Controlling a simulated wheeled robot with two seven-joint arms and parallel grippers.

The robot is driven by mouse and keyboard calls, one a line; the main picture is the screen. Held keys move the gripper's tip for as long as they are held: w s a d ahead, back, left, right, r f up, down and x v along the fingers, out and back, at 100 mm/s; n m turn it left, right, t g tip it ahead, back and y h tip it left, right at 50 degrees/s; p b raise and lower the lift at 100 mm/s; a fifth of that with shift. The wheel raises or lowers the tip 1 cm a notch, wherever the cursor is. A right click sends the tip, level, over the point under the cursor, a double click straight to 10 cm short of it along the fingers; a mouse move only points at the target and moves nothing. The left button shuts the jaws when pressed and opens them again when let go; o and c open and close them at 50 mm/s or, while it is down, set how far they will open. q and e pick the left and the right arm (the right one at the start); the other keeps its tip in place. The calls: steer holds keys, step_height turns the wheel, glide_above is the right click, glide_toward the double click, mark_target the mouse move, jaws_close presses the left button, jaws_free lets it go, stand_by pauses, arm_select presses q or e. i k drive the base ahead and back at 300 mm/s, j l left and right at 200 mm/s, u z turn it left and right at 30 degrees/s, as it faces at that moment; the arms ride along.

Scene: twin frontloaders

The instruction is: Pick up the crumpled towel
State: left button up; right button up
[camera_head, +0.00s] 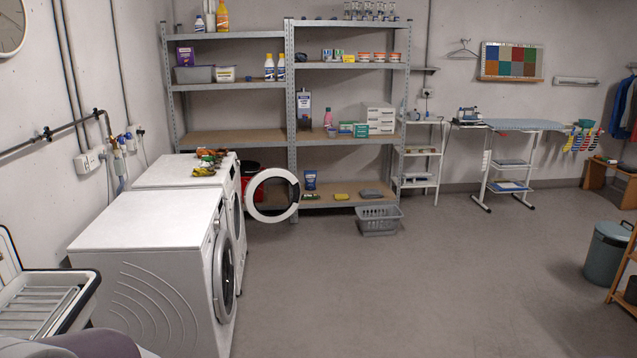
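A small crumpled heap in green, red and brown (208,160) lies on top of the far white frontloader (160,172). It looks like cloth and may be the crumpled towel, but it is too small to be sure. The far machine's round door (253,204) stands wide open to the right. Neither of my grippers is in view. A rounded grey and purplish shape fills the bottom left corner, and I cannot tell what it is.
The near white frontloader (145,240) has a bare top and a shut door. A drying rack or basin (62,304) is at the left edge. Metal shelves (291,115) stand behind, with a grey basket (380,226) on the floor. The middle floor is clear. A grey bin (606,255) stands right.

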mark_target(222, 151)
steer(key=i+u, duration=0.1)
steer(key=i, duration=1.5)
steer(key=i+l+u, duration=0.1)
steer(key=i, duration=1.5)
steer(key=i+u, duration=0.3)
steer(key=i, duration=0.15)
steer(key=i+u, duration=0.35)
steer(key=i+l+u, duration=0.3)
steer(key=i, duration=0.15)
steer(key=i+l+u, duration=0.35)
steer(key=i+u, duration=0.35)
steer(key=i, duration=0.15)
